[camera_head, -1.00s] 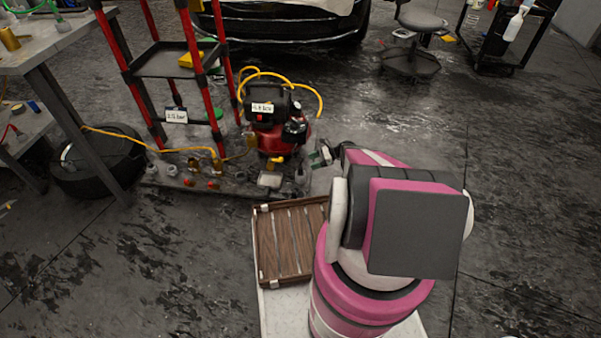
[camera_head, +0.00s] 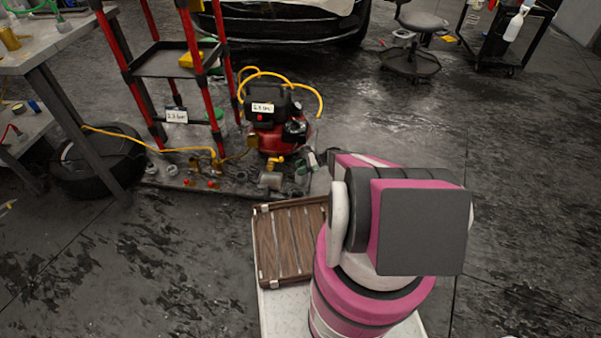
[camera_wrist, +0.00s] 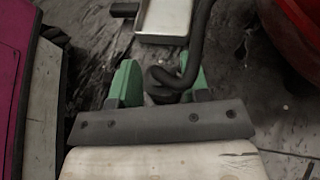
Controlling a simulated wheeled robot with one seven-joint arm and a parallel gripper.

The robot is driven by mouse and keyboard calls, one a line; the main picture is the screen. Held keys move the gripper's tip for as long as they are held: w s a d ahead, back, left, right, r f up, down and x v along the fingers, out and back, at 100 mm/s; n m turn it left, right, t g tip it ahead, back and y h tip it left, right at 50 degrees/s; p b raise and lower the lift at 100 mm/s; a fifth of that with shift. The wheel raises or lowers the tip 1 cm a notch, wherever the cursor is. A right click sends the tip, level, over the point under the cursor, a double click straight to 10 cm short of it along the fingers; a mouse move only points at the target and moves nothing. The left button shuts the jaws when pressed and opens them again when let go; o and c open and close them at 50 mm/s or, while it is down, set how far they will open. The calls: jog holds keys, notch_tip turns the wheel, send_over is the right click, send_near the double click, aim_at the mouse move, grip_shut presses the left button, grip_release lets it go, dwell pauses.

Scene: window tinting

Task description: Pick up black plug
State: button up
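A dark, curled piece (camera_wrist: 165,84) with a thick black hose rising from it lies between the fingers of my gripper (camera_wrist: 162,86) in the wrist view. It may be the black plug, but its shape is too dark to be sure. My gripper has green fingers, which stand apart with a gap visible beside the left one; the right finger is partly hidden by the gripper's grey bar. In the head view my arm hides most of the gripper, beside the red compressor (camera_head: 272,139). I cannot pick out the plug there.
A low platform (camera_head: 228,188) with several small fittings runs left of the compressor. A yellow hose (camera_head: 182,150) crosses over it. A red-posted rack (camera_head: 165,62) stands behind.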

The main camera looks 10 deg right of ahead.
jog(key=c, duration=0.5)
jog(key=shift+r, duration=0.15)
